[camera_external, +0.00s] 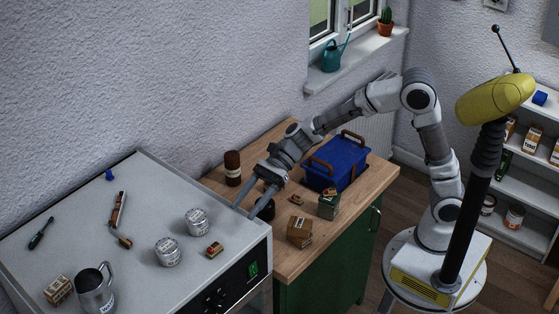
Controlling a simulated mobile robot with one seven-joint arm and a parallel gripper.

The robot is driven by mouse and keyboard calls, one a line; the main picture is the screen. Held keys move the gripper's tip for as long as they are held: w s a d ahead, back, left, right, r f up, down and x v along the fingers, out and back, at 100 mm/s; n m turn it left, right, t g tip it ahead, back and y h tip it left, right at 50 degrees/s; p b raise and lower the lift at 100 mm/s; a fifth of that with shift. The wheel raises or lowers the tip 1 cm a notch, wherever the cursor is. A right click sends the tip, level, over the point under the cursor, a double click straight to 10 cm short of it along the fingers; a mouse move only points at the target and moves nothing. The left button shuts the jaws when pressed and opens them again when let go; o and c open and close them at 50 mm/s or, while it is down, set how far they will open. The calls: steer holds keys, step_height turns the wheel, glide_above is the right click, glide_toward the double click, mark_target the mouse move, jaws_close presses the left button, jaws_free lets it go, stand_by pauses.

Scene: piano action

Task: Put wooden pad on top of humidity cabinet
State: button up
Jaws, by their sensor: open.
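My gripper (245,210) is open, pointing down-left by the cabinet's back right edge, with no object visible between the fingers.
White cans (168,252), a metal jug (95,290), a small box (58,289) and a screwdriver (41,233) stand or lie on the cabinet. The bench holds a blue toolbox (336,164), a brown jar (232,168), a green box (328,206) and a cardboard box (299,231).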

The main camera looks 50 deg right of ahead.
steer(key=s+d+n+t+h, duration=0.2)
steer(key=s+d+n+h, duration=0.2)
steer(key=d, duration=0.9)
steer(key=s+d+n+t+h, duration=0.1)
steer(key=s+d+n+h, duration=0.4)
steer(key=d, duration=0.8)
steer(key=s+d+n+t+h, duration=0.2)
steer(key=s+d+n+h, duration=0.2)
steer(key=d, duration=0.9)
steer(key=s+n, duration=0.2)
steer(key=n, duration=0.2)
steer(key=shift+d+r+n+t, duration=0.3)
steer(key=shift+d, duration=0.1)
